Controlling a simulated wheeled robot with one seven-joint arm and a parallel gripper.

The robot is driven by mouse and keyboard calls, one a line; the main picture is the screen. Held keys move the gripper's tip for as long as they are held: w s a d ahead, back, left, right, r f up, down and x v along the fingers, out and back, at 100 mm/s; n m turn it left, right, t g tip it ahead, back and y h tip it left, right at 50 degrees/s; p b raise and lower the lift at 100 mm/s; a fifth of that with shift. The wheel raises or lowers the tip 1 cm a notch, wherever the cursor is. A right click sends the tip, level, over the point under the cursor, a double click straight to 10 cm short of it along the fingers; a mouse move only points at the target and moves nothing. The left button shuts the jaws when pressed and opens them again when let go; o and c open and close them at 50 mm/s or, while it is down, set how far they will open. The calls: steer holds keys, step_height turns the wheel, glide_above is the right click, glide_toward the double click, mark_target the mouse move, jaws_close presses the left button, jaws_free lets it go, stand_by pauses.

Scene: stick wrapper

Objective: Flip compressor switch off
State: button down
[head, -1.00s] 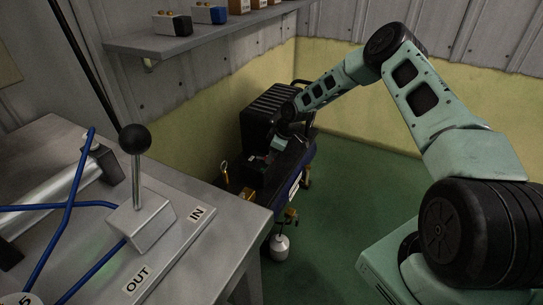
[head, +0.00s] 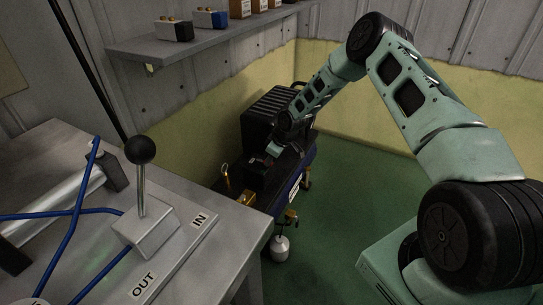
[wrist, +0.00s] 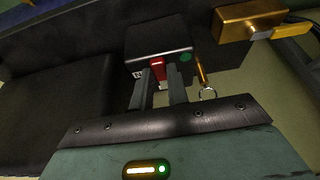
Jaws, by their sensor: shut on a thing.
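The compressor (head: 275,107) stands on the floor by the yellow-and-grey wall, with a black ribbed housing and a blue tank. In the wrist view, a black switch box (wrist: 158,38) shows at the upper middle, with a red switch (wrist: 158,68) on its near face and a green dot to its right. My gripper (wrist: 160,78) reaches the red switch, with its two dark fingers on either side of it, shut on it. In the head view, my gripper (head: 272,151) is over the compressor's top; the switch is too small and covered to make out there.
A brass fitting (wrist: 247,20) and a brass pin with a ring (wrist: 203,75) sit right of the switch box. A grey metal table (head: 235,230) with a black-knobbed lever (head: 141,151) stands at left. Green floor (head: 345,200) is open to the compressor's right.

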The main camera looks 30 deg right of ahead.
steer(key=shift+a, duration=0.1)
steer(key=c, duration=1.4)
jaws_free()
steer(key=shift+o, duration=0.2)
steer(key=shift+r, duration=0.1)
steer(key=p+v, duration=0.3)
steer(key=v, duration=1.4)
steer(key=shift+s, duration=0.25)
